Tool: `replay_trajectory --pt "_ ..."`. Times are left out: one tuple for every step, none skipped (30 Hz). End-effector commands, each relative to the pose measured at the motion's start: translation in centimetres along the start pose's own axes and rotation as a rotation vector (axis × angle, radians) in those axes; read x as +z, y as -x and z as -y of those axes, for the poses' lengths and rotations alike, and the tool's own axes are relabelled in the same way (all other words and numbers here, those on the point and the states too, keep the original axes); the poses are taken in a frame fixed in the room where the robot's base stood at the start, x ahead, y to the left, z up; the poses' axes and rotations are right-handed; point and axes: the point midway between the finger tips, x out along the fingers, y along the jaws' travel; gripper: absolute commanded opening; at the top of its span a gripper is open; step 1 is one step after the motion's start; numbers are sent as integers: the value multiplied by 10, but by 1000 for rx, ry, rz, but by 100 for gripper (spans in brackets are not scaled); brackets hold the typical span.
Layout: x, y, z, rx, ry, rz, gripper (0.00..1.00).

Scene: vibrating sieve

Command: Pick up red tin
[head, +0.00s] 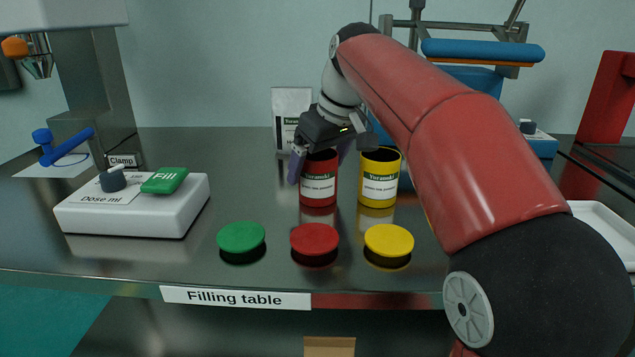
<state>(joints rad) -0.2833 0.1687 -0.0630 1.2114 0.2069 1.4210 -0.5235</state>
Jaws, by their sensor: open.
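The red tin (318,190) stands upright on the filling table, with a white label and a dark green band. My gripper (318,169) is over the tin, pointing down. One finger shows at the tin's left side, and the other is mostly hidden behind its right side. The jaws are open around the tin's upper part. I cannot tell whether the fingers touch it. My red arm reaches in from the right.
A yellow tin (379,183) stands close to the right of the red tin. Green (241,237), red (315,239) and yellow (389,240) lids lie in front. A white dosing box (135,212) is at left, a white pouch (290,107) behind. Free table (235,160) lies left of the tin.

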Motion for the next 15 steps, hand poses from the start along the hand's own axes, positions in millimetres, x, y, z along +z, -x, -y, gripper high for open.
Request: replay_trajectory --pt "1 -10 0 -2 1 2 89" --pt "1 -14 0 -2 1 2 89" --pt "1 -19 0 -2 1 2 89" --pt "1 -22 0 -1 1 1 89" --pt "1 -24 0 -1 1 1 89" --pt "1 -26 0 -1 1 1 89" --pt "1 -27 0 0 1 1 89" --pt "0 -27 0 0 0 0 89" --pt "0 -27 0 0 0 0 89" --pt "0 -27 0 0 0 0 89" --pt "0 -27 0 0 0 0 89" --pt "0 -27 0 0 0 0 89" --pt "0 -27 0 0 0 0 89" --pt "0 -27 0 0 0 0 87" --pt "0 -27 0 0 0 0 82"
